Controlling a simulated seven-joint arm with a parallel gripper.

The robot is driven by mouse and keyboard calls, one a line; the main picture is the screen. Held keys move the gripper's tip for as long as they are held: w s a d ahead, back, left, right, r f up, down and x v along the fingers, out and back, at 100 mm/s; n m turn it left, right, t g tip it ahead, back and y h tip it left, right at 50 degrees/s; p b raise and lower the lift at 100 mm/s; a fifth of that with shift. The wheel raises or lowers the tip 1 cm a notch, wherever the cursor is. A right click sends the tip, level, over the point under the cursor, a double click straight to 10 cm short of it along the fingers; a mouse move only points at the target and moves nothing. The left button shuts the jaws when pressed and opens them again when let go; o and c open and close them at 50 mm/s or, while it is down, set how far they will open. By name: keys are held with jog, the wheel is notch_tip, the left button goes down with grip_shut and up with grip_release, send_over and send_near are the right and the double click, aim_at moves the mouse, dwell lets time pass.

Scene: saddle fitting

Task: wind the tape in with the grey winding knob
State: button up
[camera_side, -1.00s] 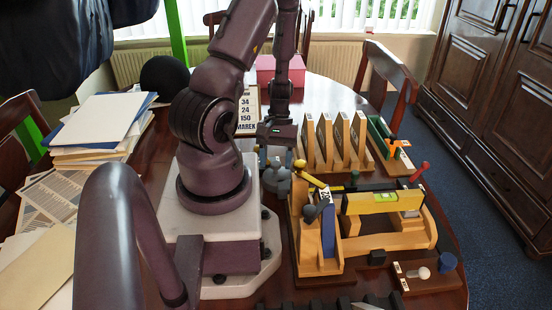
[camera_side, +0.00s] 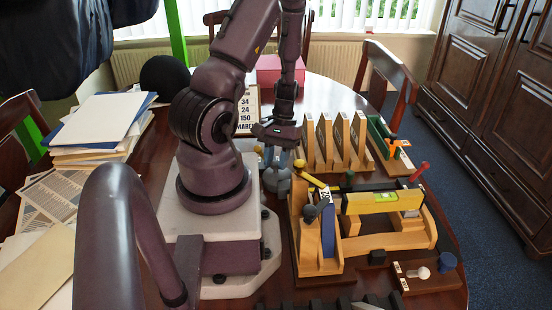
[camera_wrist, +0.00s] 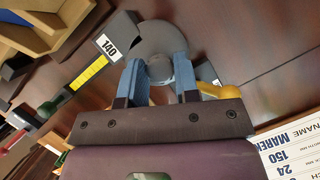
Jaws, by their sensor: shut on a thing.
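In the wrist view, the blue fingers of my gripper (camera_wrist: 160,82) are shut on the grey winding knob (camera_wrist: 158,69), which shows between them. The knob sits over a round grey case (camera_wrist: 165,37). A yellow tape (camera_wrist: 89,74) with dark markings shows to the left, beside a dark block with a white "140" label (camera_wrist: 108,46). In the side view my gripper (camera_side: 276,150) points down over the grey case (camera_side: 277,181), beside my arm's base. The knob is hidden there by my fingers.
Upright wooden slats (camera_side: 342,143) stand right of my gripper. A yellow handle (camera_wrist: 220,90) is close to my right finger.

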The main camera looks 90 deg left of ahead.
jog(key=m, duration=0.2)
jog(key=m+g+y, duration=0.1)
jog(key=m, duration=0.2)
jog(key=shift+w+m+g+y, duration=0.1)
jog(key=shift+m+g+y, duration=0.2)
jog(key=m+y, duration=0.1)
jog(key=m, duration=0.3)
jog(key=shift+d+g, duration=0.15)
jog(key=shift+g, duration=0.25)
jog(key=m+y, duration=0.2)
jog(key=m, duration=0.3)
jog(key=shift+d, duration=0.1)
jog(key=shift+d+m+y, duration=0.1)
jog(key=shift+m+y, duration=0.9)
jog(key=shift+m, duration=1.3)
jog(key=shift+t, duration=0.4)
jog(key=o, duration=0.9)
jog(key=shift+r, duration=0.1)
